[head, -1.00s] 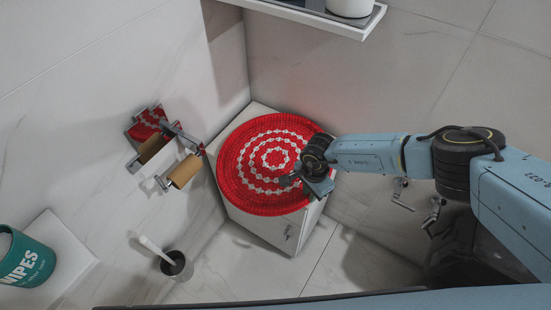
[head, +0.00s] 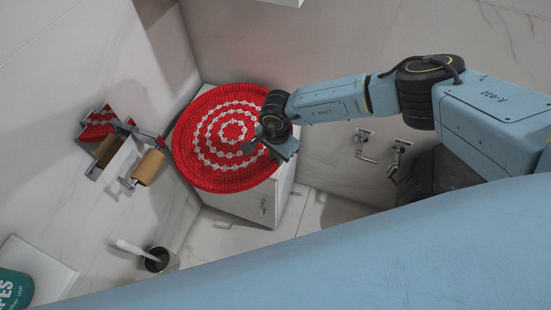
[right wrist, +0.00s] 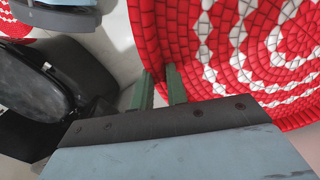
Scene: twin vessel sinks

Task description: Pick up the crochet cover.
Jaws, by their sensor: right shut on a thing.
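The crochet cover (head: 205,172) is a round red piece with white rings, on top of a white cabinet (head: 240,203) in the corner in the head view. I cannot tell whether it lies flat on the top or is slightly raised. My right gripper (head: 251,147) reaches in from the right over the cover's right side. In the right wrist view its green fingers (right wrist: 161,86) are shut on the cover's edge, and the cover (right wrist: 215,50) spreads beyond them. The cover's right rim is partly hidden by my wrist in the head view. My left gripper is not in view.
A paper roll holder (head: 147,168) is on the left wall. A toilet brush in a holder (head: 160,261) stands on the floor below. Metal valves (head: 396,160) are on the back wall to the right. A green wipes tub (head: 14,290) is at lower left.

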